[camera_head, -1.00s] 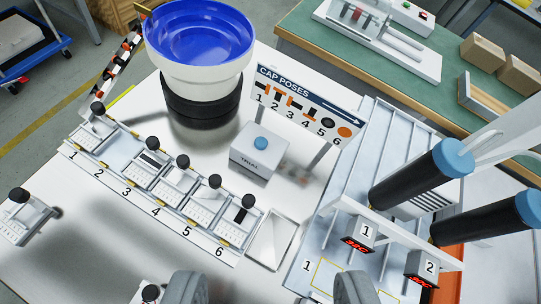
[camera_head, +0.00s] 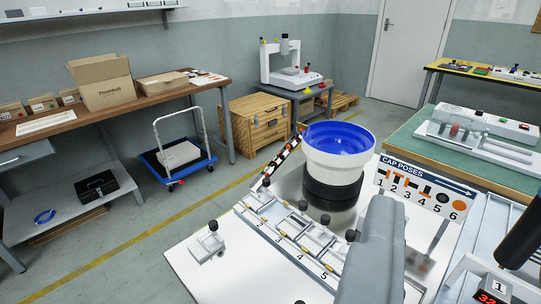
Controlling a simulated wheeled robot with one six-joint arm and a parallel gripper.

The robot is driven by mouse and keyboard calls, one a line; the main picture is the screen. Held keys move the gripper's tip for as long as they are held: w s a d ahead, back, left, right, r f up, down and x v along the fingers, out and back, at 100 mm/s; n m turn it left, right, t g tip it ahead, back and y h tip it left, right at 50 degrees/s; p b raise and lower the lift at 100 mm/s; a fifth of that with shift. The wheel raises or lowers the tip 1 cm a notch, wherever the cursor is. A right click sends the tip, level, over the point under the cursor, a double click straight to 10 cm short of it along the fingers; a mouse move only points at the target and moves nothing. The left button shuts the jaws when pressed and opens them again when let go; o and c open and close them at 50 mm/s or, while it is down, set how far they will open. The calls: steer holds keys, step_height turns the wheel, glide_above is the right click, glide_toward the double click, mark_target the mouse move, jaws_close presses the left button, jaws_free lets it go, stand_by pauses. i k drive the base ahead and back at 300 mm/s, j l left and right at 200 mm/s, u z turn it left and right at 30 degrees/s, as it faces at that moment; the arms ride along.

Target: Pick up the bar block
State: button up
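I cannot tell which piece is the bar block. A small pale block with a black knob (camera_head: 207,245) stands alone at the left of the white table. Similar knobbed fixtures fill a numbered rack (camera_head: 290,236) in the middle of the table; its right end is hidden behind my gripper. My gripper (camera_head: 378,230) shows only as one large grey part at the lower right, in front of the table. The other finger is not visible, so its opening is unclear. Nothing is seen held.
A blue-and-white bowl feeder (camera_head: 335,150) stands behind the rack. A CAP POSES sign (camera_head: 420,190) is to its right. A blue cart (camera_head: 178,163) and a wooden workbench (camera_head: 150,108) stand behind on the left.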

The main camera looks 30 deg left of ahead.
mark_target(204, 247)
steer(key=u, duration=1)
